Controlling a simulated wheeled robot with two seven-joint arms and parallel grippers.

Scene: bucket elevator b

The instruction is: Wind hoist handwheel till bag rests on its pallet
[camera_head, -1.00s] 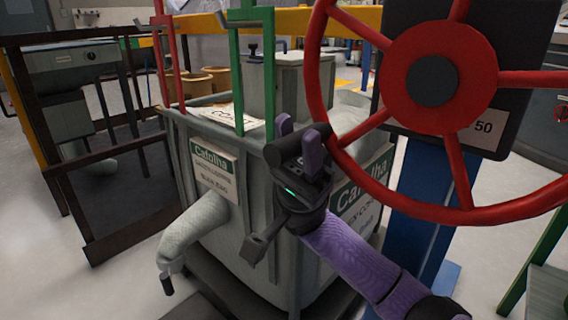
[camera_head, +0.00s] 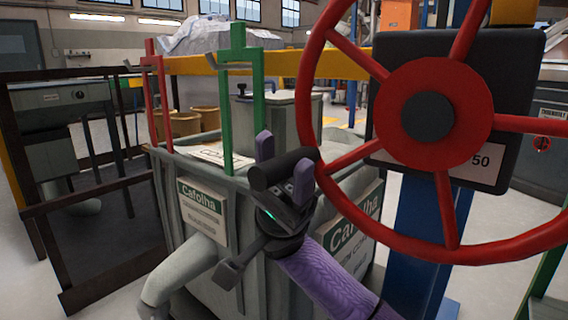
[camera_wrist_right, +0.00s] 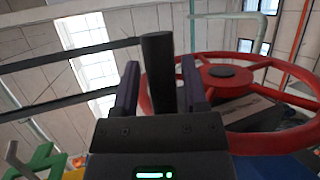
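The red hoist handwheel (camera_head: 431,116) fills the right of the head view, in front of a black panel reading 50. A black cylindrical handle (camera_head: 268,173) juts from the left of its rim. My right gripper (camera_head: 284,163) has its purple fingers on either side of this handle and appears closed on it. In the right wrist view the handle (camera_wrist_right: 158,75) stands between the fingers, left of the wheel (camera_wrist_right: 228,78). A pale, crumpled bag-like bundle (camera_head: 217,37) shows behind the yellow beam; I cannot tell what it rests on. No pallet is clearly visible. My left gripper is out of view.
A grey bin (camera_head: 215,268) with Cafolha labels stands close behind my right gripper. A green post (camera_head: 240,100) and a red post (camera_head: 158,95) rise at it. A blue column (camera_head: 415,235) is under the wheel. Dark railings (camera_head: 100,175) stand left.

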